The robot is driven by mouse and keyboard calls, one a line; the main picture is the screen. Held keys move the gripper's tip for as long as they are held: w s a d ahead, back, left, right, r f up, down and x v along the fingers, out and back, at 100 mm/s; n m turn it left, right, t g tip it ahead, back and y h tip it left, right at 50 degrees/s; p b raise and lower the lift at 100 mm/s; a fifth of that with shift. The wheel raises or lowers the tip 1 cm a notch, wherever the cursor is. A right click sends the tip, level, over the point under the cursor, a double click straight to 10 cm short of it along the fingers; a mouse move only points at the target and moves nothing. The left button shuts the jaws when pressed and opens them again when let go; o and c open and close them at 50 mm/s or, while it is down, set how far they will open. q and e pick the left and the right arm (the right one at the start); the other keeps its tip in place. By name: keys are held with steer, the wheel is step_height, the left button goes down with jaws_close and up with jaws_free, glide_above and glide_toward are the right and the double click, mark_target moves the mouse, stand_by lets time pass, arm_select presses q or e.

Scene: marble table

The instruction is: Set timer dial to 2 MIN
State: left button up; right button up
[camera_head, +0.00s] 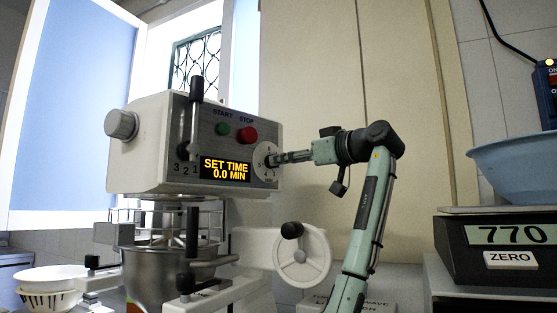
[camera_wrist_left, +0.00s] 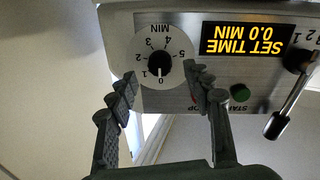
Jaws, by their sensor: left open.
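The timer dial is a round white plate (camera_head: 262,172) at the right end of the mixer's front panel. In the left wrist view it appears upside down, marked 0 to 5 MIN, with a small black knob (camera_wrist_left: 159,65) at its centre. The knob's light mark points at 0. The display (camera_head: 225,169) reads SET TIME 0.0 MIN. My left gripper (camera_head: 276,158) is at the dial in the head view, its arm rising from the lower right. In the wrist view its fingers (camera_wrist_left: 161,82) are spread on both sides of the knob, apart from it. My right gripper is not in view.
Left of the dial are a red stop button (camera_head: 247,135), a green start button (camera_head: 222,129) and a black-handled gear lever (camera_head: 196,95). A handwheel (camera_head: 302,256) stands below the dial. A scale (camera_head: 500,245) with a blue bowl (camera_head: 515,160) is at the right.

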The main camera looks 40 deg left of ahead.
arm_select(q)
steer(key=a, duration=0.3)
steer(key=shift+w+a, duration=0.15)
steer(key=shift+a, duration=0.2)
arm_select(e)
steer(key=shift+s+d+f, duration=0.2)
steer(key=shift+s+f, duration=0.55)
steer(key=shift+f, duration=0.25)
arm_select(q)
steer(key=c, duration=1.1)
steer(key=shift+c, duration=0.2)
